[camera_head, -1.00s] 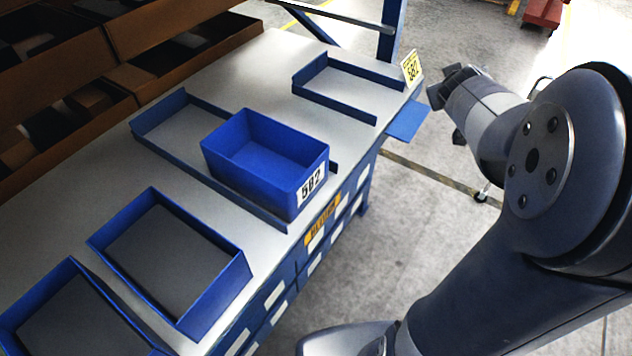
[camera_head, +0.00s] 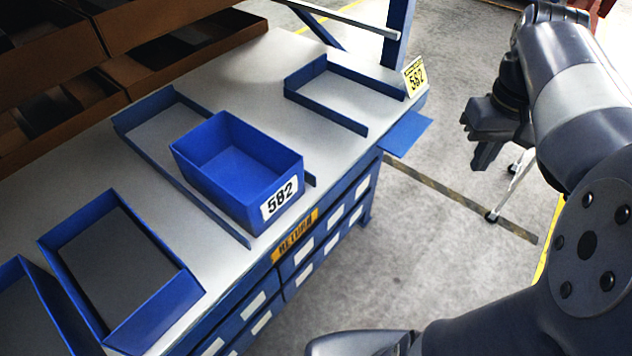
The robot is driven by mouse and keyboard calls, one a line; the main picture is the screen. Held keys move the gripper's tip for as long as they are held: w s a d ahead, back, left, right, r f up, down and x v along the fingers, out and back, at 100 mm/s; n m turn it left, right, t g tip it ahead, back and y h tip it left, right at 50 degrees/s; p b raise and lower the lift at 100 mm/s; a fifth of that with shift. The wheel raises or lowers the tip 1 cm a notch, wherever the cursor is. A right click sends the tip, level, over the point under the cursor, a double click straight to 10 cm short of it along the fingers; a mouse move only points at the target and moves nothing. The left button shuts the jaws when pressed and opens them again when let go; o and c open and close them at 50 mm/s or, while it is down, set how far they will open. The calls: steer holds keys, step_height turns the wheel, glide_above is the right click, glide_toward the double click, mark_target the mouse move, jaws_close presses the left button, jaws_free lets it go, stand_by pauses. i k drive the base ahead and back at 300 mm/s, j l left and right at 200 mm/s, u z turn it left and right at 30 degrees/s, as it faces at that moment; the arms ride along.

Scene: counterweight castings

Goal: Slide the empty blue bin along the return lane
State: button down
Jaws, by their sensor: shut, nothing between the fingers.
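The empty blue bin (camera_head: 283,166) stands upright on the bench, with a white label reading 582 on its front end. It sits within a low blue-railed lane (camera_head: 143,112) and hides part of the rails. An orange label (camera_head: 298,238), apparently reading RETURN, is on the bench front below the bin. My gripper (camera_head: 482,152) is shut and empty. It is off the bench's right end, well clear of the bin.
Blue trays with dark inserts (camera_head: 187,302) stand at the lower left of the bench (camera_head: 262,60). Brown shelf boxes (camera_head: 170,50) line the back. A blue post (camera_head: 398,35) rises behind the right bay. A blue flap (camera_head: 405,133) juts from the right end. Open floor lies right of it.

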mark_target(254, 178)
steer(key=l+u, duration=0.1)
steer(key=u, duration=1.55)
